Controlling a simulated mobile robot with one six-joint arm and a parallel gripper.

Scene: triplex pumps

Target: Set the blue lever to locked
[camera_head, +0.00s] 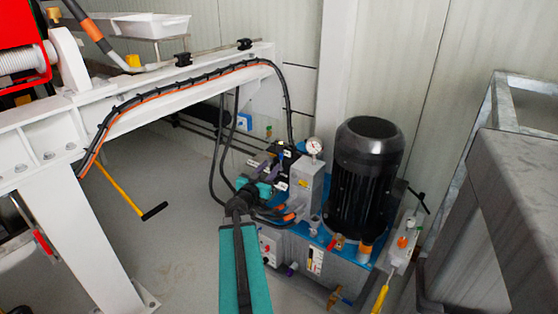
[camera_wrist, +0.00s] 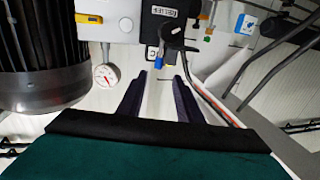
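A small blue lever tip (camera_wrist: 158,62) shows in the wrist view, below a black fitting and near a label reading RELIEF (camera_wrist: 165,11). My gripper (camera_wrist: 159,76) has its two dark fingers apart, with a clear gap between them. The blue tip lies in line with this gap, at or just beyond the fingertips; I cannot tell if they touch. In the head view my teal arm reaches to the valve block (camera_head: 289,155) on the pump unit, and the fingers are hard to make out. The lever's full shape and any lock marking are not readable.
A black motor (camera_head: 366,175) stands right of the valve block, with a pressure gauge (camera_head: 314,146) between them. Black hoses (camera_head: 222,150) hang at left near my arm. A white steel beam (camera_head: 130,110) stands further left. Grey floor is open left of my arm.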

